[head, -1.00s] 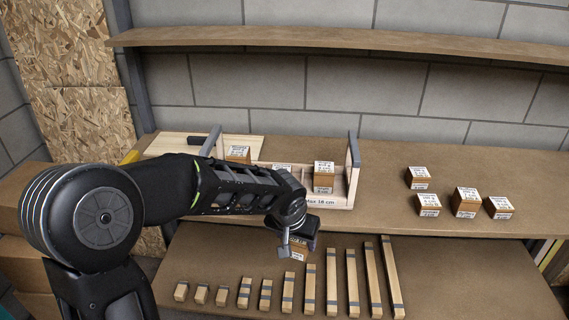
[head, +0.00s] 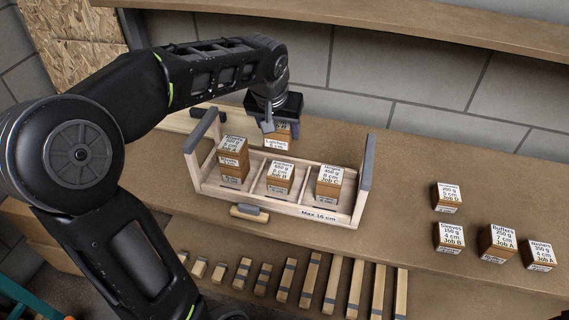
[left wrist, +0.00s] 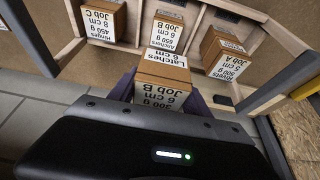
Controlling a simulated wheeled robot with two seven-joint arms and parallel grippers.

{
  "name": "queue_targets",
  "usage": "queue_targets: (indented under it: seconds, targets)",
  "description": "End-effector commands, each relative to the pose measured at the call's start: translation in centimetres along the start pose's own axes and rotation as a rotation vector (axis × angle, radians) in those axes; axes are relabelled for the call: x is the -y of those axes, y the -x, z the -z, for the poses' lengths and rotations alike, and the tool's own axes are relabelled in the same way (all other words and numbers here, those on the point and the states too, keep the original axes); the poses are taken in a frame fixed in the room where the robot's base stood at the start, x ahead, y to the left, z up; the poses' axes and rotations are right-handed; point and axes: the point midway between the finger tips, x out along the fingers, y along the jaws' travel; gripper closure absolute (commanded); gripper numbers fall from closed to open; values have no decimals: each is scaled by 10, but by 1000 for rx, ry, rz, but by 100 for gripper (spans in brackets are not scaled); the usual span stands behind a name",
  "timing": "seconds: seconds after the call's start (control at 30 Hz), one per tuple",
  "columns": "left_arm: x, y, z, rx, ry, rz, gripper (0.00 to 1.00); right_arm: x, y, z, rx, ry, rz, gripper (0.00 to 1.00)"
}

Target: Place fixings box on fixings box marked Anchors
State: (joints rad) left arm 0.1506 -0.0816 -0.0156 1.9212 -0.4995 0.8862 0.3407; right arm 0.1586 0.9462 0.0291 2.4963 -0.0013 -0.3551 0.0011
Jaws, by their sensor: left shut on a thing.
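My left gripper (head: 272,128) is shut on a brown fixings box with white labels, marked Latches (head: 281,134), 6 cm, Job B; the left wrist view shows this box (left wrist: 163,82) between the fingers. It is held beyond the far side of a wooden tote (head: 333,213). The box marked Anchors (head: 279,182) stands in the tote's middle compartment, apart from the held box; it also shows in the left wrist view (left wrist: 170,45). My right gripper is not in view.
The left compartment holds a stack topped by the Rivets box (head: 233,151); the right one holds the Hinges box (head: 328,188). Grey-topped end posts (head: 364,172) rise at both ends. Several boxes (head: 497,240) stand to the right. Several wood strips (head: 312,282) lie lower in front.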

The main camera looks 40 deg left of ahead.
Motion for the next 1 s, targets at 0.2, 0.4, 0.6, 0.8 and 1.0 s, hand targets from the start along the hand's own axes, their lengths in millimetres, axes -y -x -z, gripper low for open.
queue_targets:
  seconds: [0.2,0.4,0.6,0.8,1.0]
  targets:
    - [0,-10,-4,2,0,0,100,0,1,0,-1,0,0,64]
    - [-1,-43,-18,3,-1,0,100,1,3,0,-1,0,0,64]
    - [0,-58,-23,-2,-1,0,100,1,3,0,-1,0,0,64]
    - [0,-58,-23,-3,0,0,100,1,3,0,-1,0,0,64]
    - [0,-74,-31,3,0,0,100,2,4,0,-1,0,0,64]
